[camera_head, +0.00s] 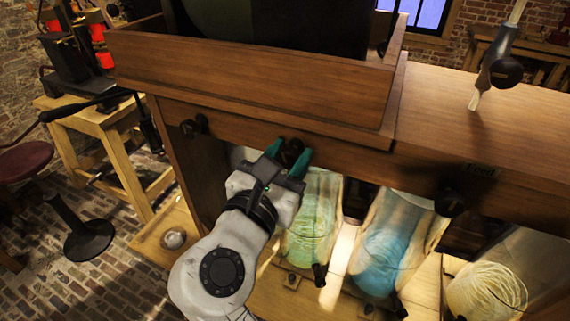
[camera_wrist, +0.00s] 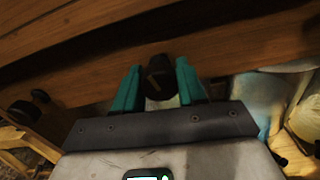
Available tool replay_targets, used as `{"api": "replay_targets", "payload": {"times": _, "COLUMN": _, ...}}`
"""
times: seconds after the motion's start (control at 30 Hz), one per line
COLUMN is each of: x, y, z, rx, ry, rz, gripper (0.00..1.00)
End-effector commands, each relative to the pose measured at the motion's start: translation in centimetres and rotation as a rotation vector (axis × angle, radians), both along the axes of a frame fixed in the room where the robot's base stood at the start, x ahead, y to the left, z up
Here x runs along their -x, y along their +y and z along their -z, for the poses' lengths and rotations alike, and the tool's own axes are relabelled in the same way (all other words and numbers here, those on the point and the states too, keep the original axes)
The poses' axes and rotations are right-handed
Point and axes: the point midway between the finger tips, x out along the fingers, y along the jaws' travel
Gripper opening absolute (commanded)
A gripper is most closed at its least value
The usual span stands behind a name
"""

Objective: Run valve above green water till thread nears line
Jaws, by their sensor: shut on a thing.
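My gripper (camera_head: 289,155) is shut on a dark valve knob (camera_head: 291,149) on the front of the wooden cabinet. In the wrist view the knob (camera_wrist: 158,77) sits between the two green fingers. Below it stands a glass jar with green water (camera_head: 311,222), partly hidden behind my gripper. A pale coil of thread shows through its glass. The line on the jar is too small to tell from the thread.
A jar with blue water (camera_head: 385,250) stands to the right, and a jar with pale thread (camera_head: 487,290) farther right. Other dark knobs (camera_head: 194,127) sit on the cabinet front. The wooden trough (camera_head: 250,75) overhangs above. A maroon stool (camera_head: 22,160) stands at left.

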Motion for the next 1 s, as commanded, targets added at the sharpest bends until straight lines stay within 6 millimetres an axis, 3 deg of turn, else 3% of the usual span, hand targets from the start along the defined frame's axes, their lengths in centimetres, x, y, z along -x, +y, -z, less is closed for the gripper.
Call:
{"api": "replay_targets", "payload": {"times": 0.27, "x": 0.03, "y": 0.13, "z": -0.06, "rx": -0.012, "ry": -0.006, "rz": -0.004, "gripper": 0.11}}
{"api": "replay_targets", "payload": {"times": 0.57, "x": 0.03, "y": 0.11, "z": 0.13, "rx": -0.268, "ry": -0.099, "rz": -0.003, "gripper": 0.11}}
{"api": "replay_targets", "payload": {"times": 0.8, "x": 0.03, "y": 0.08, "z": -0.06, "rx": -0.298, "ry": -0.108, "rz": -0.002, "gripper": 0.11}}
{"api": "replay_targets", "payload": {"times": 0.83, "x": 0.03, "y": 0.08, "z": -0.06, "rx": -0.298, "ry": -0.108, "rz": -0.002, "gripper": 0.41}}
{"api": "replay_targets", "payload": {"times": 1.0, "x": 0.02, "y": 0.06, "z": -0.04, "rx": -0.297, "ry": -0.108, "rz": -0.001, "gripper": 0.57}}
